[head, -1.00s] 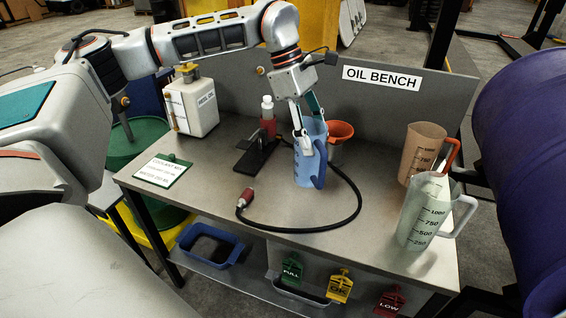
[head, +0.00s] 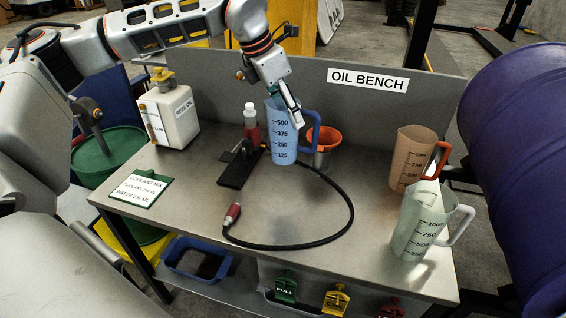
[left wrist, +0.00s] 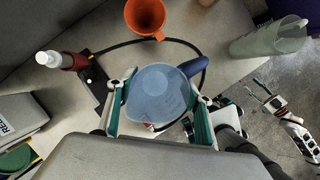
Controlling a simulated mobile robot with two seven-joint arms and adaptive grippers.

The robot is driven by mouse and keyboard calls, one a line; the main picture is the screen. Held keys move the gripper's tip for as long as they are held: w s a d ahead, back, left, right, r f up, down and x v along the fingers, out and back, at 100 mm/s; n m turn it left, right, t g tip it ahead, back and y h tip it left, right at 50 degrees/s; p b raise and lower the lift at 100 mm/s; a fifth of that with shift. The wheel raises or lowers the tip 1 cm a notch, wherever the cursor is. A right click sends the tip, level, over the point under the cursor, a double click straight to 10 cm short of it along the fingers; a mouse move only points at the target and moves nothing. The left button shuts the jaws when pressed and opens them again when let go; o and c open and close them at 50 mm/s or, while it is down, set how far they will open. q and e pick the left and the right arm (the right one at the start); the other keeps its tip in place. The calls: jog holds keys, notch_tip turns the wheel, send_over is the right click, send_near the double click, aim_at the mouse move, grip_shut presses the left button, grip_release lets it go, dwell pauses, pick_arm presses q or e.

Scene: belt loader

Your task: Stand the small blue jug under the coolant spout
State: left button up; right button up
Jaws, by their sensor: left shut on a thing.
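The small blue jug (head: 283,138), with printed level marks and a darker blue handle (head: 318,130), is upright in the head view and looks raised over the oil bench. My left gripper (head: 290,108) is shut on it near the rim. In the left wrist view the jug (left wrist: 158,94) sits between both teal fingers (left wrist: 160,106), its handle to the upper right. I cannot make out a coolant spout in these views. My right gripper (left wrist: 262,93) shows small at the right of the left wrist view, apparently open and empty, away from the jug.
An orange funnel (head: 324,138) stands close right of the jug. A red bottle (head: 251,125), black stand (head: 240,166) and black hose (head: 340,228) are nearby. Two larger jugs, brown (head: 410,160) and clear (head: 415,228), stand right. The front-left bench top (head: 195,205) is clear.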

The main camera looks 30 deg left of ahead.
aim_at(287, 159)
pick_arm(q)
notch_tip(287, 159, down, 15)
jog(key=shift+r, duration=0.1)
dwell(0.3)
jog(key=shift+f, duration=0.2)
jog(key=o, duration=1.3)
jog(key=shift+c, duration=0.2)
jog(key=shift+r, duration=0.1)
